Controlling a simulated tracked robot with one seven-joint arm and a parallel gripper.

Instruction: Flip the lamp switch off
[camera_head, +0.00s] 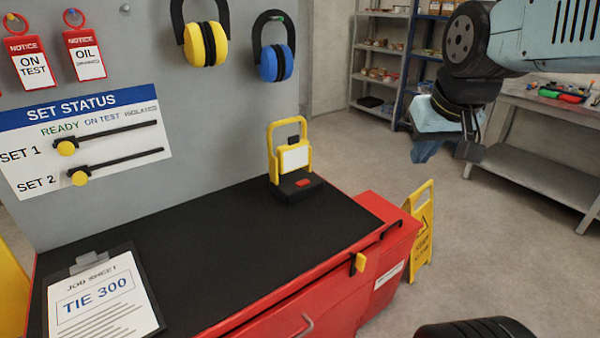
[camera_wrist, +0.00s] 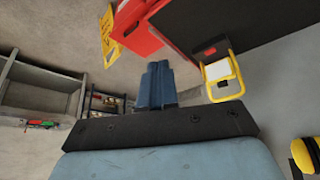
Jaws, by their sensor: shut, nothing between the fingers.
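The lamp (camera_head: 295,160) is a yellow-framed work light with a pale panel, upright on the black bench top near its far right corner. A red switch (camera_head: 304,183) shows on its dark base; whether it is on or off I cannot tell. The lamp also shows in the wrist view (camera_wrist: 222,72), right of my fingers, with the red switch (camera_wrist: 210,51) on its base. My gripper (camera_head: 428,150) is in the air to the right of the lamp, well apart from it. In the wrist view its blue fingers (camera_wrist: 157,82) are together and empty.
A red cabinet (camera_head: 345,292) carries the black bench top (camera_head: 215,240), with a clipboard (camera_head: 100,300) at front left. A yellow floor sign (camera_head: 420,232) stands beside the cabinet. Ear defenders (camera_head: 275,62) hang on the grey panel. Shelves and a workbench (camera_head: 540,125) stand behind right.

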